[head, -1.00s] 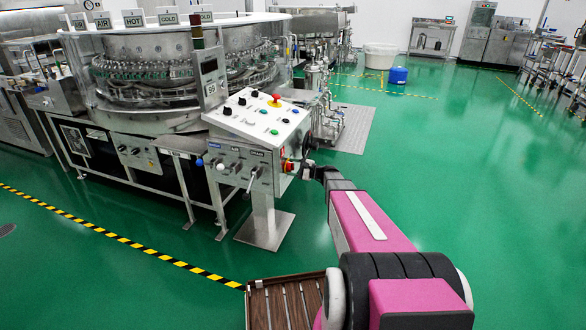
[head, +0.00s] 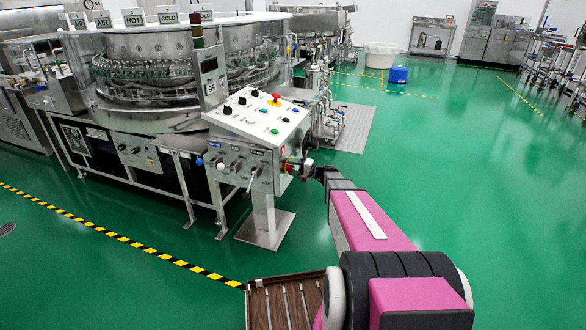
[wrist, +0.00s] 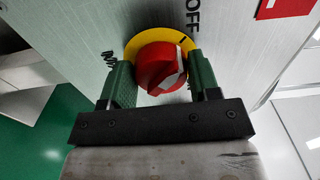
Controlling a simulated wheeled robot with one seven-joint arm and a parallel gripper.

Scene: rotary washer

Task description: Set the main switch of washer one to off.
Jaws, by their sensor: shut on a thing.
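The main switch is a red rotary knob (wrist: 158,66) on a yellow disc (wrist: 140,42), set in the grey side face of the washer's control box. In the wrist view, OFF is printed above the disc to the right and ON to its left. A pale band shows on the knob's right side; I cannot tell exactly where it points. My gripper (wrist: 162,82) has its two green fingers shut on the knob from either side. In the head view my gripper (head: 300,167) is at the right side of the control box (head: 258,120); the knob is mostly hidden there.
A red label (wrist: 285,8) sits beside the switch. The sloped panel top carries knobs, buttons and a red emergency stop (head: 275,98). The washer (head: 165,75) stands behind on the left. Open green floor (head: 470,180) lies to the right.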

